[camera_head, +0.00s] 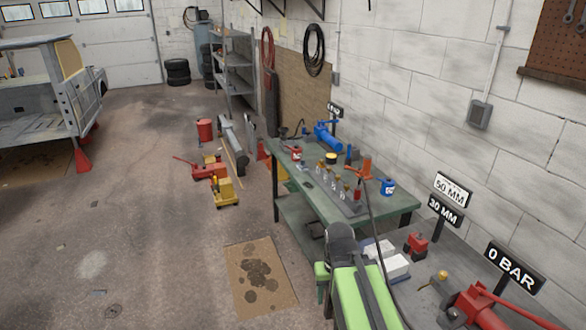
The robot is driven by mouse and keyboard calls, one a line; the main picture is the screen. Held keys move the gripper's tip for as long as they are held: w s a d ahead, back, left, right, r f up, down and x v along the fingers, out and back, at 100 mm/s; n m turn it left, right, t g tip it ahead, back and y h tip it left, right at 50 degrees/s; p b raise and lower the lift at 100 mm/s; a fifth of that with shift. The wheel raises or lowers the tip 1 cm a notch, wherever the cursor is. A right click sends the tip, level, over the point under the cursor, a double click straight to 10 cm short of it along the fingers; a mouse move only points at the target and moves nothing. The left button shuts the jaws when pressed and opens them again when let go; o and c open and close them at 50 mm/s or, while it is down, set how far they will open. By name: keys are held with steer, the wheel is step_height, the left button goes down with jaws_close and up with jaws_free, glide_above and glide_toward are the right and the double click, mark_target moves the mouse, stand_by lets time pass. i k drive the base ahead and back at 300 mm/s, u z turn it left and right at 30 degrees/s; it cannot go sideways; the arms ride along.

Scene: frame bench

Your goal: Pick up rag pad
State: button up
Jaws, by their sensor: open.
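I cannot pick out a rag pad with certainty. Two white, block-like pieces (396,267) lie close together at the lower middle right, beyond the near end of the green bench; they may be cloth or boxes. My green and black arm rises from the bottom edge, left of these white pieces, and ends in a dark rounded part. No gripper fingers can be made out, so what they hold or touch is hidden.
The green bench (405,203) carries a blue cylinder tool (326,135), a blue can (388,187) and several small fittings. A dark hose crosses near my arm. A red pump (478,308) sits lower right.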

mark_target(302, 166)
steer(key=u, duration=0.7)
steer(key=i, duration=4.55)
steer(key=z, duration=0.7)
steer(key=k, duration=0.8)
steer(key=z, duration=0.15)
steer(key=i, duration=0.9)
steer(key=u, duration=0.1)
